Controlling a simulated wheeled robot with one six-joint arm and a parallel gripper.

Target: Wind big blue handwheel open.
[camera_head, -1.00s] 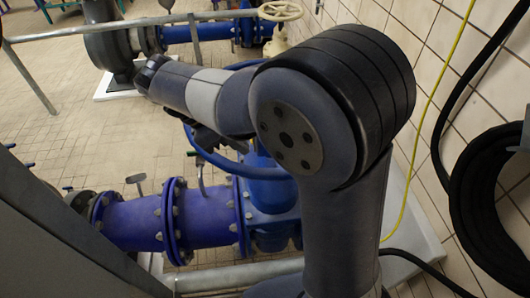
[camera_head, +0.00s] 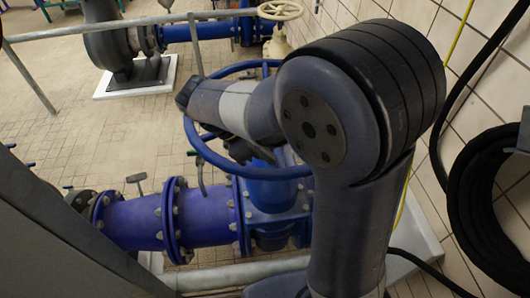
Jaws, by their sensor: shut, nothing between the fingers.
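The big blue handwheel (camera_head: 270,173) lies roughly level on top of the blue valve body (camera_head: 275,198). Its left and front rim show, and part of its far rim. My arm crosses above the wheel and hides its right side and much of its middle. My gripper (camera_head: 255,152) shows as a small dark shape under my wrist, shut with nothing held. In the picture it lies inside the front rim. I cannot tell whether it touches the wheel.
Blue flanged pipe (camera_head: 137,221) runs left from the valve. A grey rail (camera_head: 225,274) crosses in front. A cream handwheel (camera_head: 280,11) and a dark pump (camera_head: 108,40) stand farther back. Black hose (camera_head: 490,205) hangs on the tiled right wall. Tiled floor is open at the left.

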